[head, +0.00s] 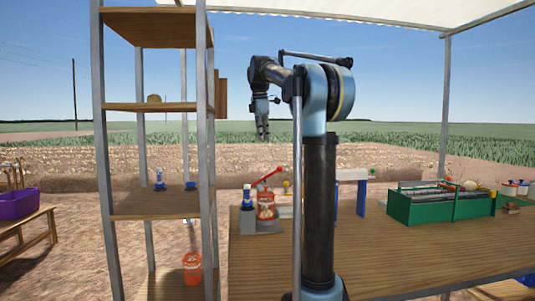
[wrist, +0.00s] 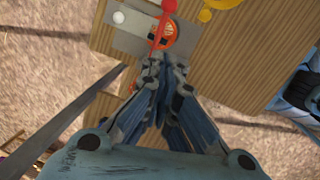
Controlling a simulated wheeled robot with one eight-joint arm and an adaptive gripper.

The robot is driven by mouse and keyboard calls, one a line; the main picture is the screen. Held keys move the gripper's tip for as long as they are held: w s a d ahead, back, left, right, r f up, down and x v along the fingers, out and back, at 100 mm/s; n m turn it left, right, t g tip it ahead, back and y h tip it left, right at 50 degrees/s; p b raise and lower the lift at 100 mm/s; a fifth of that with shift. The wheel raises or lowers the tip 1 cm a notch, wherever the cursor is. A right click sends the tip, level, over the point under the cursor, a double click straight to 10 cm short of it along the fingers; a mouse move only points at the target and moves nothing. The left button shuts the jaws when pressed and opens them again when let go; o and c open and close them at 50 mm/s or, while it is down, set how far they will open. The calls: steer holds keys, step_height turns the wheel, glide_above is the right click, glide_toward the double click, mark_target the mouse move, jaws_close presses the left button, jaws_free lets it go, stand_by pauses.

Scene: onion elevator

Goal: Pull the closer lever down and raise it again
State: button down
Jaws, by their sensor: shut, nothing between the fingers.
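A red lever (head: 267,177) slants up to the right above an orange and white round unit (head: 266,206) near the table's left end. In the wrist view the red lever (wrist: 161,28) runs from the top edge down beside the orange unit (wrist: 170,32). My gripper (head: 263,135) hangs in the air above and slightly left of the lever in the head view. In the wrist view my gripper (wrist: 162,62) has its fingertips together just below the orange unit in the picture. It is shut with nothing held. I cannot tell its exact height above the lever.
A grey base (head: 248,220) stands beside the orange unit. A yellow part (wrist: 215,8) shows at the wrist view's top edge. A tall shelf (head: 160,203) stands left of the table (head: 400,245). A green crate (head: 412,208) sits to the right. The table front is clear.

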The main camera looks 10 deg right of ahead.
glide_toward(276, 171)
steer(key=a+f, duration=0.3)
steer(key=a, duration=0.1)
steer(key=shift+w+d+f, duration=0.25)
steer(key=shift+d+f, duration=0.3)
steer(key=shift+d, duration=0.25)
steer(key=shift+w+d+f, duration=0.3)
steer(key=shift+d+f, duration=0.25)
steer(key=shift+d, duration=0.2)
steer(key=shift+d, duration=0.1)
steer(key=shift+d+f+y, duration=0.8)
steer(key=shift+d+f, duration=0.05)
steer(key=shift+f, duration=0.1)
step_height(276, 171, down, 6)
steer(key=d, duration=0.3)
steer(key=shift+r, duration=0.25)
